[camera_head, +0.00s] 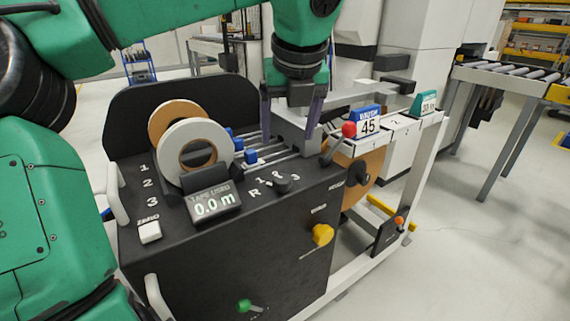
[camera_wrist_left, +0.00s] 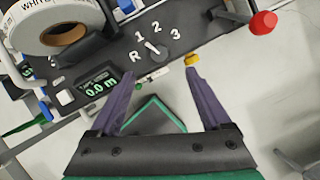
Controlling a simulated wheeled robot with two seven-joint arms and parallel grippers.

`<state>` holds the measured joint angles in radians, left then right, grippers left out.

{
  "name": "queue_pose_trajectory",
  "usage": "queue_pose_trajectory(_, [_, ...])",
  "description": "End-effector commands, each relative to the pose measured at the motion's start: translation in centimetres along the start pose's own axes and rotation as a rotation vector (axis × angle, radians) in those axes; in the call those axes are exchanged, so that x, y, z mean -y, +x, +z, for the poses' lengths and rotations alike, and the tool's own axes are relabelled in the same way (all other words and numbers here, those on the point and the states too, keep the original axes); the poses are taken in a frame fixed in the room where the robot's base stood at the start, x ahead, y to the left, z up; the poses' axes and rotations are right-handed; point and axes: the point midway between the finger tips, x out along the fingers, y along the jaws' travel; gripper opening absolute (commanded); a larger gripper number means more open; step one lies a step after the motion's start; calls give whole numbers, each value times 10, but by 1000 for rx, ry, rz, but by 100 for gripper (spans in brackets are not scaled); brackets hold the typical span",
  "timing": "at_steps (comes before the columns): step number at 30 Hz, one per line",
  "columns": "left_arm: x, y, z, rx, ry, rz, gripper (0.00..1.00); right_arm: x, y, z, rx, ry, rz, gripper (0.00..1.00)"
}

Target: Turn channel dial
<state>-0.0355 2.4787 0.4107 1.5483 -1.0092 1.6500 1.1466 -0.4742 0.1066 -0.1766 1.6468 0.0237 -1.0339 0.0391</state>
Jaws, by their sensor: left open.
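The channel dial (camera_head: 282,184) is a small black knob on the dark machine's top, with white marks R, 1, 2 and 3 around it. In the left wrist view the dial (camera_wrist_left: 156,50) lies beyond my fingertips; its pale pointer seems turned toward 1, but it is small. My left gripper (camera_head: 290,122) is open and empty, pointing down above the machine's rails, behind the dial in the head view. Its two purple fingers also show in the left wrist view (camera_wrist_left: 161,74), apart from the dial. My right gripper is not in view.
Tape rolls (camera_head: 195,150) stand on the left. A display (camera_head: 212,202) reads 0.0 m, beside a white zero button (camera_head: 149,232). A red knob (camera_head: 349,130) on a lever, a blue 45 sign (camera_head: 368,122) and a yellow knob (camera_head: 322,235) are to the right.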

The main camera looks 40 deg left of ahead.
Motion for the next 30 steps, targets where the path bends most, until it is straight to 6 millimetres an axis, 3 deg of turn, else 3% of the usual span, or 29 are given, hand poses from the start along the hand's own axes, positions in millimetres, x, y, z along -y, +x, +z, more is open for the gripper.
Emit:
queue_pose_trajectory(9, [0,84,-4,-10,5,-2,81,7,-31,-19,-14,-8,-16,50])
queue_pose_trajectory(15, [1,126,-3,-9,4,-3,81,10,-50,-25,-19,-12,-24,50])
queue_pose_trajectory(19, [1,136,-2,-7,4,-3,81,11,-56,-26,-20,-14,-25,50])
queue_pose_trajectory(26, [1,137,-2,-6,4,-4,81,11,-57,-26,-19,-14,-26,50])
queue_pose_trajectory(30, [1,137,-2,-6,4,-4,31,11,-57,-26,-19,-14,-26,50])
